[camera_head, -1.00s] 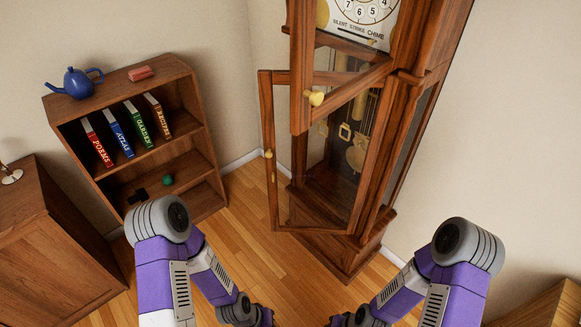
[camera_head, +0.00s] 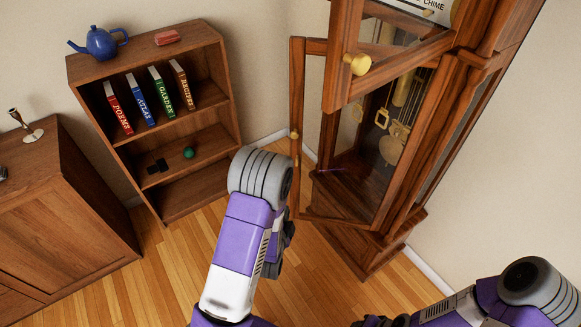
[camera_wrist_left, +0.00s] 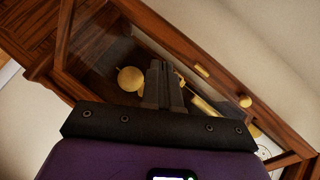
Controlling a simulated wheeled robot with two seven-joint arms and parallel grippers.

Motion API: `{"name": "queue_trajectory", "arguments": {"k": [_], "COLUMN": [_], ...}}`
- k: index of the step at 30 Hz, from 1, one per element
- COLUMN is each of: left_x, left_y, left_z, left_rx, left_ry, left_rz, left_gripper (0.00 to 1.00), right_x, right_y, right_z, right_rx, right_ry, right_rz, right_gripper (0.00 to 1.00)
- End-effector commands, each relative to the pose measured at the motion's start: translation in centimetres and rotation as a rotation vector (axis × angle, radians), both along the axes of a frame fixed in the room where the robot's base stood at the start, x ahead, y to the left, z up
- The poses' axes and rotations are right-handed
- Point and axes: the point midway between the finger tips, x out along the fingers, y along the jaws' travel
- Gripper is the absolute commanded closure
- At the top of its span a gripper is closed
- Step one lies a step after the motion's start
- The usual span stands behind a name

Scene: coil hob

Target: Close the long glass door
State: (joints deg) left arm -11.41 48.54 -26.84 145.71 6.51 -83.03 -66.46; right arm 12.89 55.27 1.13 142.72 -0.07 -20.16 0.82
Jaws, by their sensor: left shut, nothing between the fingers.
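The long glass door (camera_head: 297,179) of the tall wooden clock (camera_head: 384,242) stands swung open to the left. It has a wood frame, a clear pane and a small brass knob (camera_head: 295,135) on its left stile. My left arm reaches in front of its lower left side and hides the left gripper in the head view. In the left wrist view the left gripper (camera_wrist_left: 164,66) is shut and empty, pointing at the clock's glass and wood framing; contact cannot be told. The brass pendulum bob (camera_wrist_left: 130,79) shows beyond it. My right gripper is out of view.
A shorter upper door (camera_head: 338,62) with a larger brass knob (camera_head: 357,63) also stands open, above the long door. A bookshelf (camera_head: 222,100) with books and a blue teapot (camera_head: 99,42) stands left, beside a cabinet (camera_head: 72,230). The floor (camera_head: 315,290) before the clock is bare.

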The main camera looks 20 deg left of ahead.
Motion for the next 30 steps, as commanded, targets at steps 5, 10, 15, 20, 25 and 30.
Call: {"name": "queue_trajectory", "arguments": {"k": [5, 10, 15, 20, 25, 30], "left_x": [1.2, 1.5, 3.1, 6.2, 9.6, 12.4], "left_y": [1.1, 1.4, 1.8, 2.7, 3.5, 4.3], "left_z": [4.9, 7.0, 7.1, 7.2, 7.1, 7.1], "left_rx": [0.326, 0.449, 0.459, 0.459, 0.457, 0.456], "left_ry": [-0.183, -0.246, -0.256, -0.253, -0.252, -0.25], "left_rz": [-0.046, -0.048, -0.047, -0.047, -0.048, -0.047], "left_gripper": [1.0, 1.0, 1.0, 1.0, 1.0, 1.0], "right_x": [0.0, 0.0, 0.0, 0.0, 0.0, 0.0], "right_y": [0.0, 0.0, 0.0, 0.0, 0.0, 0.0], "right_z": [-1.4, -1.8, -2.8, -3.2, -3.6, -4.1], "right_rx": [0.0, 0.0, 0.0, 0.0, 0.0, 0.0], "right_ry": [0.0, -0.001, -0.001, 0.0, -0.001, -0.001], "right_rz": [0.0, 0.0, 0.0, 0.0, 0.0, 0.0], "right_gripper": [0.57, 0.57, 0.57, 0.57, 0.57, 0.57]}}
